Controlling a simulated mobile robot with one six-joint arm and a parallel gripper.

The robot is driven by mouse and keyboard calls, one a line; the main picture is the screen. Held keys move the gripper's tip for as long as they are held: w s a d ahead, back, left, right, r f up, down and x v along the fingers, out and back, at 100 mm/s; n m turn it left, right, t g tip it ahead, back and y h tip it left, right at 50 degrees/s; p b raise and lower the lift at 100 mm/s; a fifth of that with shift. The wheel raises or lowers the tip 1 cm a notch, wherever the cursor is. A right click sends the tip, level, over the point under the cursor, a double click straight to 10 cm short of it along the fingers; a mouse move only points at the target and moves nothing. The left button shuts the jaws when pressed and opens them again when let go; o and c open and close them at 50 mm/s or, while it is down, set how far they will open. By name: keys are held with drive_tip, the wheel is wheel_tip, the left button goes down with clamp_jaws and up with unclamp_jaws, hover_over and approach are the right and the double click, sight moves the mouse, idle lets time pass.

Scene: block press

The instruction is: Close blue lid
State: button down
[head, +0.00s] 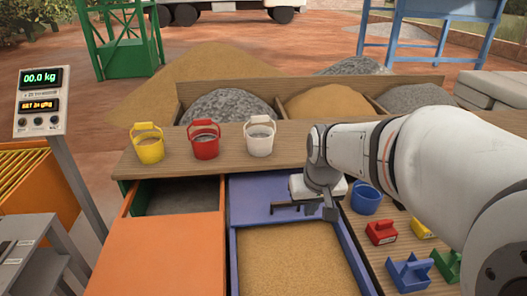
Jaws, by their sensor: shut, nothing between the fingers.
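The blue lid (253,194) is a flat blue panel over the back part of the blue-framed bin. The front part of the bin is uncovered and shows tan sand (295,258). My gripper (328,209) is over the right side of the blue lid, near its front edge, pointing down. It is shut and holds nothing. A dark bar (284,209) shows just left of the fingers at the lid's front; I cannot tell whether the fingers touch it. My wrist hides part of the lid's right side.
An orange lid (158,245) covers the front of the left bin, with grey material (178,198) showing behind it. Yellow (149,147), red (205,142) and white (259,141) buckets stand on the wooden shelf behind.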

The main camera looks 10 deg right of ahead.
drive_tip(key=w+f+p, duration=0.1)
drive_tip(key=w+f, duration=0.1)
drive_tip(key=w, duration=1.1)
drive_tip(key=p, duration=0.1)
hover_over(290, 209)
drive_tip(key=w, duration=0.1)
wheel_tip(290, 209, down, 9)
drive_tip(key=shift+t, duration=0.4)
drive_tip(key=p+x, duration=0.2)
drive_tip(key=x, duration=0.7)
drive_tip(key=shift+s+f+p, duration=0.1)
drive_tip(key=shift+f+p, duration=0.05)
drive_tip(key=shift+p, duration=0.15)
drive_tip(key=s, duration=0.3)
drive_tip(key=shift+s+p, duration=0.1)
drive_tip(key=shift+p, duration=0.3)
drive_tip(key=shift+s+f, duration=0.1)
drive_tip(key=shift+s, duration=0.1)
